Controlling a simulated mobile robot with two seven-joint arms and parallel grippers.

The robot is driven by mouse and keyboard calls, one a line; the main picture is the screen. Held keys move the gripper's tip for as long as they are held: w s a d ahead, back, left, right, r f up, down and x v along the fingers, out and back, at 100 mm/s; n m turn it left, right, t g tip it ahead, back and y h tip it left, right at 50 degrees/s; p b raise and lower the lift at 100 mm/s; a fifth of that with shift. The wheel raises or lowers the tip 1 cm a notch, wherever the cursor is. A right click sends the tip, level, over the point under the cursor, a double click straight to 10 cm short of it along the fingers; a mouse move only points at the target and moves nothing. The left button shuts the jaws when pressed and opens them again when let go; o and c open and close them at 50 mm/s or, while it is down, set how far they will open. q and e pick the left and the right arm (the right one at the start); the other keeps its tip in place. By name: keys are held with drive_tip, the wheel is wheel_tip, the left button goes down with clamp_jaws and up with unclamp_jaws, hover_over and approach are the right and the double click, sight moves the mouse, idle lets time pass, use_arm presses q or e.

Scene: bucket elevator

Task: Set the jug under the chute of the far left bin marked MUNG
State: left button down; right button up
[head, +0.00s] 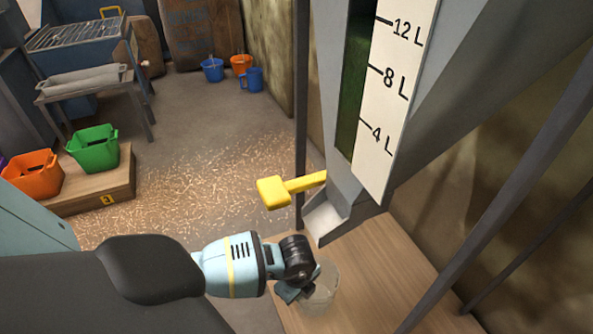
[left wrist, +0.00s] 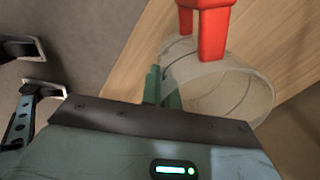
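The clear jug (head: 323,287) stands on a wooden board, a little in front of and below the grey chute (head: 326,220). In the left wrist view the pale, see-through jug (left wrist: 246,92) shows its round open rim. My left gripper (head: 296,291) is at the jug's left side, its dark fingers against or just beside the wall. Whether they are closed on it is unclear. Two dark jaws with pale pads, seemingly my right gripper (left wrist: 38,68), stand apart and empty over the floor in the left wrist view. No MUNG label shows.
A yellow handle (head: 288,187) sticks out left of the chute. The bin's scale (head: 385,95) reads in litres. A red forked part (left wrist: 207,28) overlaps the jug in the wrist view. Orange (head: 33,175) and green (head: 94,148) buckets stand left. Dark posts flank the board (head: 400,275).

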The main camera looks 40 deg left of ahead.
use_arm(q)
drive_tip(key=shift+w+a, duration=0.3)
drive_tip(key=shift+a, duration=0.2)
drive_tip(key=f+b, duration=0.1)
drive_tip(key=a+f+b, duration=0.1)
drive_tip(key=w+f+b, duration=0.1)
drive_tip(key=f, duration=0.1)
drive_tip(key=shift+a, duration=0.4)
drive_tip(key=shift+r, duration=0.15)
drive_tip(key=c, duration=2.1)
unclamp_jaws()
drive_tip(key=shift+f, duration=0.2)
drive_tip(key=o, duration=0.4)
